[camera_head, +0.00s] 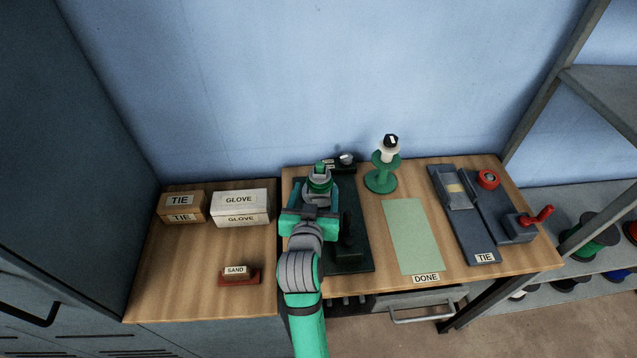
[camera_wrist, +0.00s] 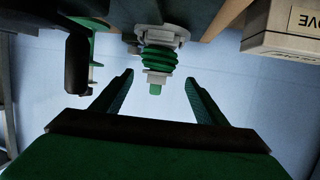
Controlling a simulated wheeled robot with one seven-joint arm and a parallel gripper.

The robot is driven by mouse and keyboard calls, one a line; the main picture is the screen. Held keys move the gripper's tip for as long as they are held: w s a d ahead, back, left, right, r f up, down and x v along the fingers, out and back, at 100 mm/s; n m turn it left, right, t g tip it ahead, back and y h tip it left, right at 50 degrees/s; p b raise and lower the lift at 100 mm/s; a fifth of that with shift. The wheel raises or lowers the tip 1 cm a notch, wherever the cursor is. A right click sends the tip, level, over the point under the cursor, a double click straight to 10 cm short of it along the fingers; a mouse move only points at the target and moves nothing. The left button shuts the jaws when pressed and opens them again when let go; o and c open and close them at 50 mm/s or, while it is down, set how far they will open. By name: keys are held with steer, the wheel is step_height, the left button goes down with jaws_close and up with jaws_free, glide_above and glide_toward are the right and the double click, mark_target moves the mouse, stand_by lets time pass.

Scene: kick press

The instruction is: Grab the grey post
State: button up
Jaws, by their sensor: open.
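The grey post (camera_head: 317,196), with green rings and a green tip, stands on the dark press base (camera_head: 358,258) on the bench. In the wrist view, which looks upside down, the post (camera_wrist: 157,76) shows its green coil-like rings and green tip between and beyond the fingers. My gripper (camera_head: 310,211) is just in front of the post in the head view and hides its lower part. In the wrist view my gripper (camera_wrist: 159,77) is open and empty, one finger to each side of the post's line. No contact shows.
A dark upright handle (camera_head: 347,236) stands close right of my gripper. A green stand (camera_head: 382,178) is behind right. The glove box (camera_head: 240,208) and tie box (camera_head: 181,207) are left. The green done mat (camera_head: 412,235) is bare.

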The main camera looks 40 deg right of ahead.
mark_target(319, 185)
steer(key=x, duration=0.7)
steer(key=shift+d+f, duration=0.2)
steer(key=shift+f, duration=0.15)
steer(key=shift+w+d+f, duration=0.15)
steer(key=shift+w+d, duration=0.15)
steer(key=shift+w, duration=0.1)
steer(key=c, duration=1.1)
